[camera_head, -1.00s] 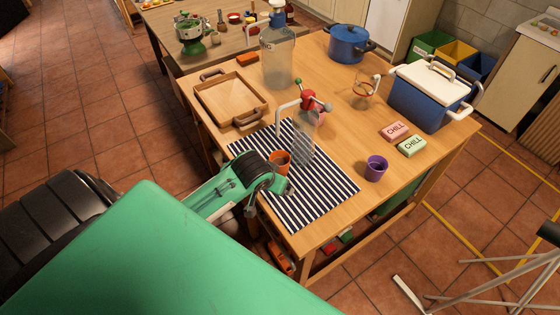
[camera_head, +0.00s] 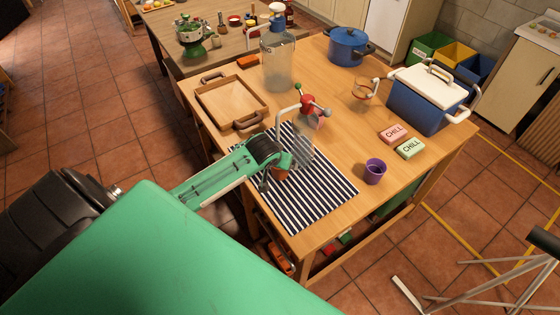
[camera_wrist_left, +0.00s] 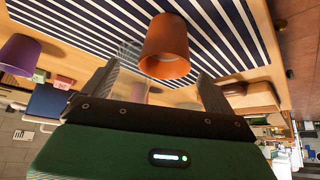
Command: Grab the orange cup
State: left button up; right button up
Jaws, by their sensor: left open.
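The orange cup (camera_head: 281,174) stands on the striped mat (camera_head: 318,199) on the wooden table, partly hidden by my left gripper in the head view. My left gripper (camera_head: 277,165) is at the cup from the left. In the left wrist view the orange cup (camera_wrist_left: 167,47) lies ahead of and between the two spread fingers of my left gripper (camera_wrist_left: 165,85). The fingers are open and I cannot tell that either touches the cup. My right gripper is not in view.
A purple cup (camera_head: 375,171) stands to the right. A wooden tray (camera_head: 262,101) is behind left; a blue cooler (camera_head: 416,108) and CHILL packs (camera_head: 410,149) are at the right.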

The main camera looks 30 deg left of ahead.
pick_arm(q)
jog(key=x, duration=0.1)
jog(key=p+x, duration=0.1)
jog(key=x, duration=0.1)
jog(key=shift+a+f+p, duration=0.3)
jog(key=shift+a+f, duration=0.05)
jog(key=shift+x, duration=0.75)
jog(key=c, duration=1.2)
jog(key=shift+r, duration=0.1)
